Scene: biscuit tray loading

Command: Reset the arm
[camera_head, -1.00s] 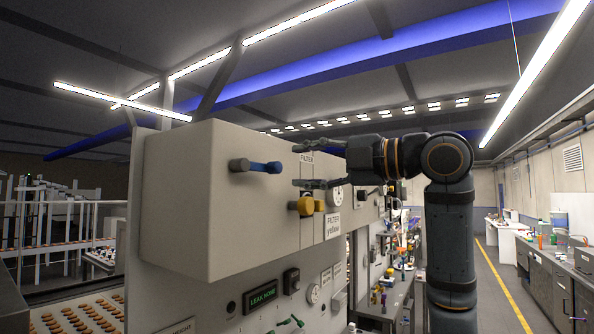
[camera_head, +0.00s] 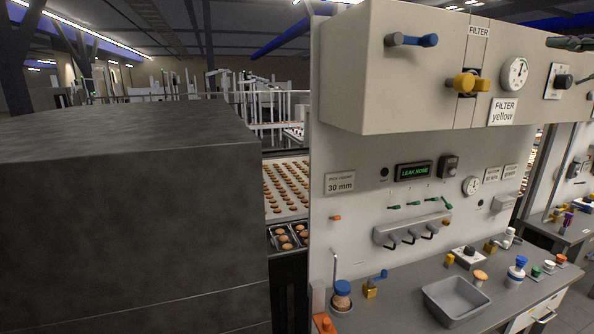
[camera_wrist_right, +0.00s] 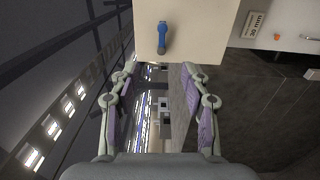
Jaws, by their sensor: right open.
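My right gripper (camera_wrist_right: 158,75) is open and empty in the right wrist view, its two jointed fingers spread wide. Beyond the fingertips is the cream cabinet (camera_wrist_right: 205,30) with a blue handle (camera_wrist_right: 161,38), apart from the fingers. The blue handle (camera_head: 427,40) and a yellow knob (camera_head: 465,83) sit on the cabinet's front. My left gripper is in no view.
A large dark block (camera_head: 130,220) fills the left of the head view. Biscuits lie on a conveyor (camera_head: 288,207) behind it. Below the cabinet, a grey bench (camera_head: 400,310) holds a grey bin (camera_head: 455,298), and knobs and small parts stand around it.

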